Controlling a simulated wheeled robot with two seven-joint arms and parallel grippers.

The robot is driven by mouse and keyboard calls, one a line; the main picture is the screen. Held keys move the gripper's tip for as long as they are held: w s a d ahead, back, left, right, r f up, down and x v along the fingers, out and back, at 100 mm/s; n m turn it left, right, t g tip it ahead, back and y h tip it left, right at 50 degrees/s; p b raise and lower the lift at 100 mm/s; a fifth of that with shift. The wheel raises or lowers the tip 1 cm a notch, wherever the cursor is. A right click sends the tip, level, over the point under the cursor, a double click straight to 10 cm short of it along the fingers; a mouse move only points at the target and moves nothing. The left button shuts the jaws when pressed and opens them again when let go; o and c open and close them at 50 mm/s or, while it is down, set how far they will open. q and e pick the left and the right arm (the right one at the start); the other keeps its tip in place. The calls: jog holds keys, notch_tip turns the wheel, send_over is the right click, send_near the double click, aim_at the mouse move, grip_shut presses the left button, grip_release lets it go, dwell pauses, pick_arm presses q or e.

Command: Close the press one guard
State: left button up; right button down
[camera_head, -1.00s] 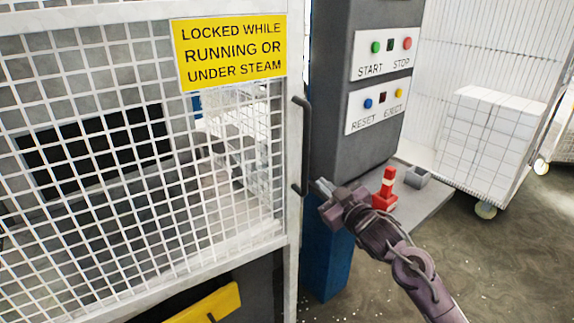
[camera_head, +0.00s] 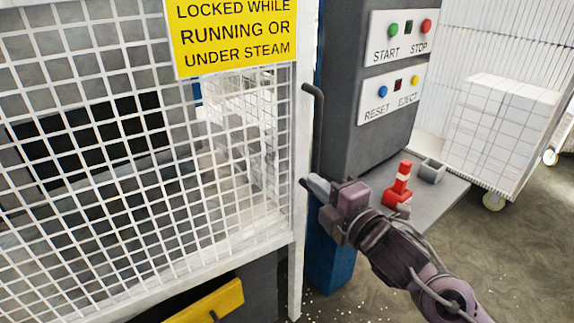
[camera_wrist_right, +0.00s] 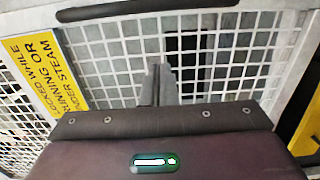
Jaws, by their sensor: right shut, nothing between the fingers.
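The press guard is a white mesh panel (camera_head: 120,190) with a yellow sign (camera_head: 235,32) reading "LOCKED WHILE RUNNING OR UNDER STEAM"; it fills the left of the head view. A dark vertical bar handle (camera_head: 317,120) runs along its right edge. My right gripper (camera_head: 312,184) is shut and empty, its tips at the handle's lower end; I cannot tell whether they touch. In the right wrist view the shut fingers (camera_wrist_right: 160,85) point at the mesh, with the dark handle (camera_wrist_right: 145,10) across the top and the sign (camera_wrist_right: 45,75) at left. My left gripper is not in view.
A grey control column (camera_head: 370,140) with START, STOP, RESET and EJECT buttons stands right of the guard. A white wire cart (camera_head: 505,120) stands at back right. A yellow bar (camera_head: 210,303) sits below the guard.

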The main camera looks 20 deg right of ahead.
aim_at(280, 152)
jog(key=p+x, duration=0.3)
jog(key=x, duration=0.8)
jog(key=shift+p, duration=0.3)
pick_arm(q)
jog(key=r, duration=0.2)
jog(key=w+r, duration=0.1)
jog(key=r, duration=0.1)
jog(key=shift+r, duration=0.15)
